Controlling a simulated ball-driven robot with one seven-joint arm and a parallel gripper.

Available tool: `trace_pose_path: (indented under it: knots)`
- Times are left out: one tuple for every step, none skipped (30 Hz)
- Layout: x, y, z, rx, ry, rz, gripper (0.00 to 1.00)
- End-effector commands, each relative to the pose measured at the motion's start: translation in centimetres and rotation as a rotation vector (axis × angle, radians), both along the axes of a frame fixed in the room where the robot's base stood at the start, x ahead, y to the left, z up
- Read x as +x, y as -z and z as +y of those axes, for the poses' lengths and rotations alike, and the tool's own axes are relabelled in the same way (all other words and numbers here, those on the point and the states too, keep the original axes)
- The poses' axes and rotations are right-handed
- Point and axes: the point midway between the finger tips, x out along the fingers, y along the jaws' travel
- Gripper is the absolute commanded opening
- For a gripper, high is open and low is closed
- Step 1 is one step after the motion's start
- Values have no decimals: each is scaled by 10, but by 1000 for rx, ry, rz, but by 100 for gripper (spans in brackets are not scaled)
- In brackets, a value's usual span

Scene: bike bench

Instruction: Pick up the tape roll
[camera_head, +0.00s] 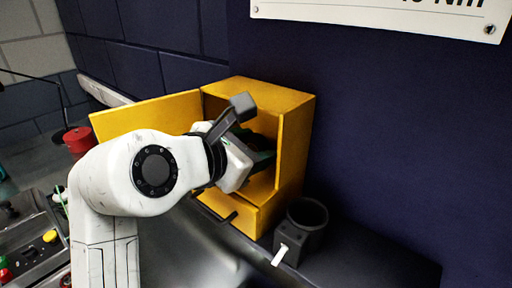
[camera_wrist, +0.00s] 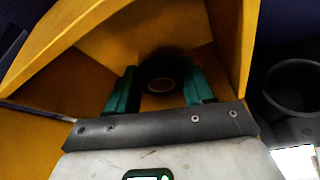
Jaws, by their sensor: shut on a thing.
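The tape roll (camera_wrist: 158,69) is black with a tan ring at its core. In the wrist view it sits between the two green fingers of my gripper (camera_wrist: 160,80), which are shut on it. My gripper (camera_head: 264,158) reaches inside the yellow cabinet (camera_head: 294,145), whose door stands open to the left. In the head view my wrist and the cabinet's side hide most of the fingers, and I cannot make out the roll clearly there. I cannot tell whether the roll touches the cabinet floor.
The yellow cabinet walls (camera_wrist: 232,45) stand close around my gripper. A dark cup (camera_head: 308,217) stands just right of the cabinet, also in the wrist view (camera_wrist: 296,92). A red container (camera_head: 78,140) is behind the door at left. A dark blue wall is behind.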

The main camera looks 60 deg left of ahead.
Motion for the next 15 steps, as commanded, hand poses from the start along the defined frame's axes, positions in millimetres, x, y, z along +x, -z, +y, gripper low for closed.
trace_pose_path:
  knots:
    - [0,0,0,0,0,0,23]
    - [0,0,0,0,0,0,23]
    - [0,0,0,0,0,0,23]
    - [0,-1,0,0,0,-1,23]
    - [0,-1,0,1,1,-1,23]
    - [0,-3,0,2,0,-1,23]
    - [0,-4,0,2,0,-1,23]
    - [0,-5,0,2,0,-2,23]
    - [0,-8,0,3,0,-1,23]
    - [1,-10,0,2,1,-1,23]
    - [1,-13,0,2,2,-1,23]
    - [1,-17,0,3,2,-2,23]
    - [1,-21,0,4,1,-3,23]
    - [1,-25,0,4,2,-1,23]
    - [1,-31,0,5,2,-1,23]
